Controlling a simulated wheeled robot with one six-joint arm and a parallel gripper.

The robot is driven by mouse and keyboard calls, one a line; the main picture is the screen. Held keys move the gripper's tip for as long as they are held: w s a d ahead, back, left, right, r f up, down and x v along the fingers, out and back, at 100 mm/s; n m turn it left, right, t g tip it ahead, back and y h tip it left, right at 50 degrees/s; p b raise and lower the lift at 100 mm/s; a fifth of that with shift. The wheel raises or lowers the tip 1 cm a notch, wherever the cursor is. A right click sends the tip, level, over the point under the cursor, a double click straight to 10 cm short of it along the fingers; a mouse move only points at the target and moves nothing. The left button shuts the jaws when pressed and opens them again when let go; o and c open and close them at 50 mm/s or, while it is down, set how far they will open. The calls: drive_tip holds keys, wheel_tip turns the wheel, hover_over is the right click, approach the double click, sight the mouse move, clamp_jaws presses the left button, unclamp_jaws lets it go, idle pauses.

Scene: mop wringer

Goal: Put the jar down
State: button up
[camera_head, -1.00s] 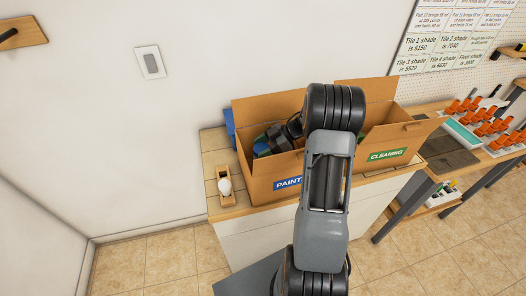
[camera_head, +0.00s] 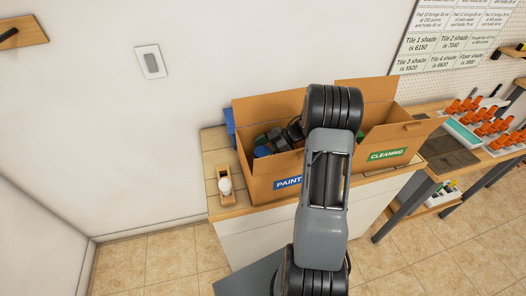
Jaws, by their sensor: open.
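A cardboard box labelled PAINT (camera_head: 262,189) stands open on the wooden-topped cabinet. My gripper (camera_head: 279,139) reaches into its opening from the right; it is small and partly hidden by my arm and the box, and it is open. A small blue-topped thing (camera_head: 262,152) lies in the box just left of the gripper, apart from the jaws as far as I can see. It may be the jar, but its body is hidden by the box wall. A dark green thing (camera_head: 261,139) shows behind it.
A box labelled CLEANING (camera_head: 388,156) adjoins on the right, its inside mostly hidden by my arm. A small wooden holder with a white bulb-like thing (camera_head: 225,186) stands left of the boxes. A workbench with orange-topped items (camera_head: 488,127) is at the right.

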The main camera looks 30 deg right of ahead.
drive_tip(key=b+v, duration=0.1)
drive_tip(key=v, duration=0.6)
drive_tip(key=shift+d, duration=0.25)
drive_tip(key=shift+r, duration=0.15)
